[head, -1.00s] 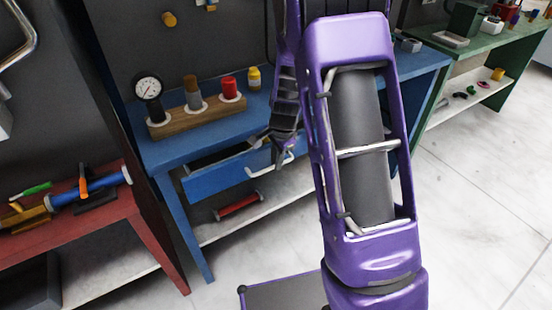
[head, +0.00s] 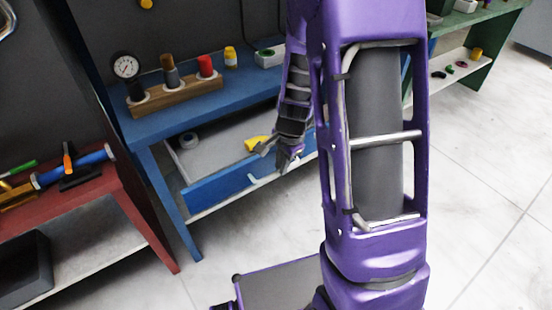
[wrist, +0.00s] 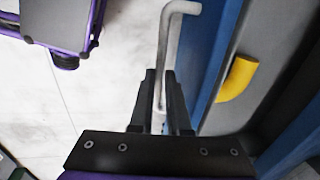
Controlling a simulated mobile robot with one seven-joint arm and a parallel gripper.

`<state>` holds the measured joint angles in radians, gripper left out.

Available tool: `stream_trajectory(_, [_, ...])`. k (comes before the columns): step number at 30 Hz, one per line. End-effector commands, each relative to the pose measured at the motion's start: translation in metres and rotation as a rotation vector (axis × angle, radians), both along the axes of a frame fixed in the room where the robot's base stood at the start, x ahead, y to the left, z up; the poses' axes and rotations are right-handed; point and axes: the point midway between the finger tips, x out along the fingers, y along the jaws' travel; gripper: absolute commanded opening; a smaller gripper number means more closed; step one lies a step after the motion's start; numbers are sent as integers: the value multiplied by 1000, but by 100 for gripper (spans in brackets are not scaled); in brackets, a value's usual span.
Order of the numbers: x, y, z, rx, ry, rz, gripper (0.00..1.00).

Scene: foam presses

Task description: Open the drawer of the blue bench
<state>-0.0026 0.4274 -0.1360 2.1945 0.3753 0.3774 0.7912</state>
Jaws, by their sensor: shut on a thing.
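The blue bench (head: 150,127) stands against the dark wall in the head view. Its drawer (head: 222,187) is pulled well out and its grey inside shows. The yellow thing (wrist: 237,78) also shows in the wrist view, behind the drawer's blue front (wrist: 218,62). My gripper (wrist: 163,85) is shut on the white bar handle (wrist: 172,40) of the drawer. In the head view my gripper (head: 284,164) is at the drawer front and partly hides the handle.
A wooden holder (head: 178,95) with a gauge and bottles stands on the bench top. A red bench (head: 105,200) with tools is at the left, a green bench (head: 480,50) at the right. Pale floor (head: 480,200) is clear at the right.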

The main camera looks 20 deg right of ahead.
Motion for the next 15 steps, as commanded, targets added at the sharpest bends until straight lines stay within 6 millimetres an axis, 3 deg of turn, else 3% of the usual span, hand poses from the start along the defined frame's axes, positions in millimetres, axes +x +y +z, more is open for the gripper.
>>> stream_trajectory(15, [-6,-2,1,-1,-1,0,0])
